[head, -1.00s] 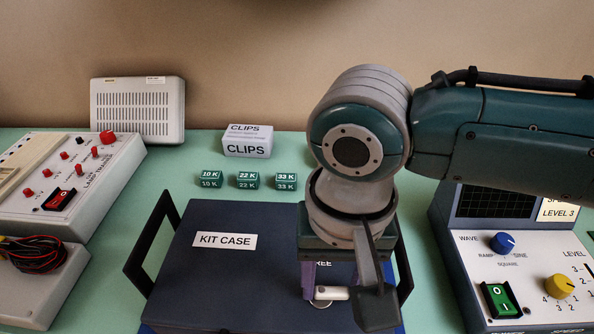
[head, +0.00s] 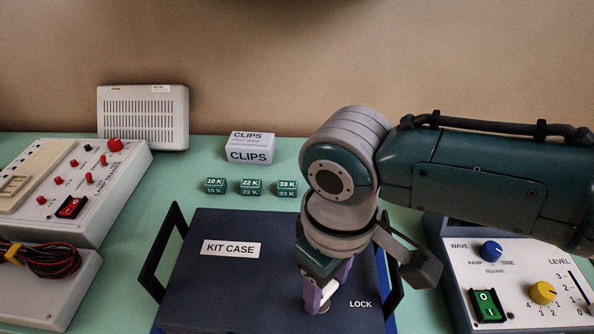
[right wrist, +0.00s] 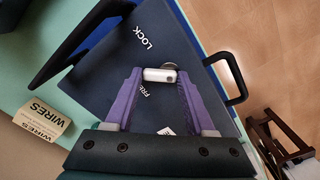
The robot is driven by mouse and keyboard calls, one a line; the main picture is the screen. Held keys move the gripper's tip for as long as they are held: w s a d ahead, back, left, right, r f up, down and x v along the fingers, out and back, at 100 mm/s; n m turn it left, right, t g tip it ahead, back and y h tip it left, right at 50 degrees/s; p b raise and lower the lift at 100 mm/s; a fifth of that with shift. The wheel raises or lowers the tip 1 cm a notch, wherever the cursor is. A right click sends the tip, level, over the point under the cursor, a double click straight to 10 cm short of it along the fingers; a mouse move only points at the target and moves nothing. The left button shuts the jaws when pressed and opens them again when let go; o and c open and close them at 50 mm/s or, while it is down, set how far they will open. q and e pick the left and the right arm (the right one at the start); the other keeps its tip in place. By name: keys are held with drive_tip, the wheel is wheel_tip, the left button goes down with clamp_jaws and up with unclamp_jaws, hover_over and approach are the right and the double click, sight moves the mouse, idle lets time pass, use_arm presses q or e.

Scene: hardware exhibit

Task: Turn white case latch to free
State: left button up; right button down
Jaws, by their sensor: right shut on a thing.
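The dark blue kit case (head: 215,285) lies flat on the green table, with a black handle at each side. Its white latch (right wrist: 160,75) sits on a round silver pivot in the right wrist view. My right gripper (right wrist: 160,82) has its purple fingers on either side of the latch, shut on it. In the head view, my right gripper (head: 319,300) is at the case's front right and partly hides the latch. The LOCK label (head: 361,304) shows right of the fingers. The FREE label (right wrist: 145,91) is partly visible in the right wrist view. My left gripper is out of view.
Behind the case stand small green resistor boxes (head: 251,187) and a white CLIPS box (head: 250,148). A lamp panel (head: 75,190) is at left and a wave generator panel (head: 520,285) at right. A WIRES box (right wrist: 42,118) shows in the right wrist view.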

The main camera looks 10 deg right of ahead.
drive_tip(key=n, duration=0.5)
drive_tip(key=shift+w+a, duration=0.2)
drive_tip(key=shift+a+n, duration=0.15)
drive_tip(key=shift+n, duration=1.25)
drive_tip(key=shift+w, duration=0.1)
drive_tip(key=shift+n, duration=0.3)
drive_tip(key=shift+c, duration=1.2)
unclamp_jaws()
